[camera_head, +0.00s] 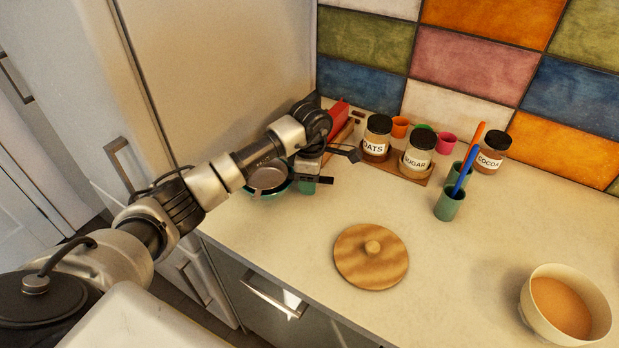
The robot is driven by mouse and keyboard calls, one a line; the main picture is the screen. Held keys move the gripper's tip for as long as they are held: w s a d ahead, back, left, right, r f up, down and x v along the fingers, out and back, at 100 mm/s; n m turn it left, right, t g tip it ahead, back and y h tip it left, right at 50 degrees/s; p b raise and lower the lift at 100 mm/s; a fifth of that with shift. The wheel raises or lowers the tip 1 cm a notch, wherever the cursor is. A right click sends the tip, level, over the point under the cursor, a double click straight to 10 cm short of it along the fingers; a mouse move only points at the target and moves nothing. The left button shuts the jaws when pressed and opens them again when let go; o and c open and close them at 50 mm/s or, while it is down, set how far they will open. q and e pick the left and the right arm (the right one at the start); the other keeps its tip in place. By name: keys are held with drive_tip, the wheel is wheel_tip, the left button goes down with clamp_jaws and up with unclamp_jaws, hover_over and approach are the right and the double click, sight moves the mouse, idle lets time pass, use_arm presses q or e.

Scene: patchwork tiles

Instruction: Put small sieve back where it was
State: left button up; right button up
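A small round grey piece that looks like the small sieve (269,177) lies in a teal bowl or pan (284,188) by the tall cabinet; my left arm partly covers both. My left gripper (342,167) is to the right of them, above the counter, its two dark fingers spread apart with nothing visible between them. A teal object (308,187), perhaps a cup, shows partly just behind the lower finger. My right gripper is not in view.
Jars of oats (376,140) and sugar (417,156) stand on a wooden tray (398,174), with a cocoa jar (490,154) farther right. Green cups (449,206) hold upright sticks. A wooden lid (371,262) and a cream bowl (535,322) sit nearer. Counter between them is clear.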

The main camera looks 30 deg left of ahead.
use_arm(q)
drive_tip(key=shift+r+p, duration=0.45)
drive_tip(key=shift+r, duration=0.05)
wheel_tip(320, 180, up, 12)
drive_tip(key=b, duration=0.3)
drive_tip(key=shift+f, duration=0.15)
idle(0.8)
